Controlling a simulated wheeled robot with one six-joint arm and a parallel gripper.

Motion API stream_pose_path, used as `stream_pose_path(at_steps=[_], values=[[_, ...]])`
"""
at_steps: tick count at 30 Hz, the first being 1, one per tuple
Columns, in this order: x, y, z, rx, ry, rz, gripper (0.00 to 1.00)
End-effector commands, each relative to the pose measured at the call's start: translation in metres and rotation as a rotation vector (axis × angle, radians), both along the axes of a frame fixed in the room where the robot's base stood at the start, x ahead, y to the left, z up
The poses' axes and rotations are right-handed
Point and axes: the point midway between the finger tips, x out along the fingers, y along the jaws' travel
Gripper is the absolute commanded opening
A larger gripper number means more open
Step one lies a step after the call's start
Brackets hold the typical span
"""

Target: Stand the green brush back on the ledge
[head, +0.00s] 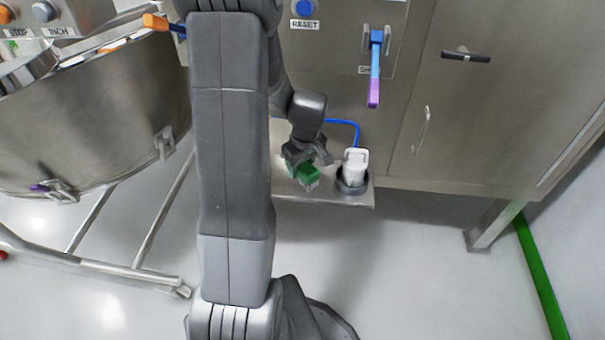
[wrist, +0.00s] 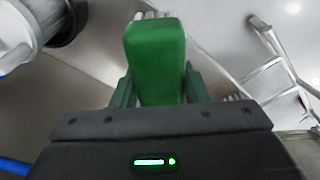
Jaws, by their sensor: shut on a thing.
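The green brush (head: 308,176) is in my gripper (head: 308,160), over the metal ledge (head: 335,199) in the head view. The wrist view shows the green brush (wrist: 155,55) between the two fingers of my gripper (wrist: 155,88), which are shut on it. Pale bristles show at its far end in the wrist view. I cannot tell whether the brush touches the ledge. My arm hides the left part of the ledge in the head view.
A white container (head: 355,165) stands in a dark round holder (head: 352,184) at the ledge's right end, close to my gripper. A blue hose (head: 345,123) runs behind. A steel bowl (head: 90,120) stands at left. A cabinet (head: 480,110) is at right.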

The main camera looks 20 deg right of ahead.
Motion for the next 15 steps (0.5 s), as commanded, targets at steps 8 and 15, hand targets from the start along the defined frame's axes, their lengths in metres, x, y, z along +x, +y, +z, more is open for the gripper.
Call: stream_pose_path(at_steps=[8,15], values=[[0.029,-0.018,-0.019,0.001,0.002,0.0,0.22],[0.029,-0.018,-0.036,0.0,0.0,0.0,0.22]])
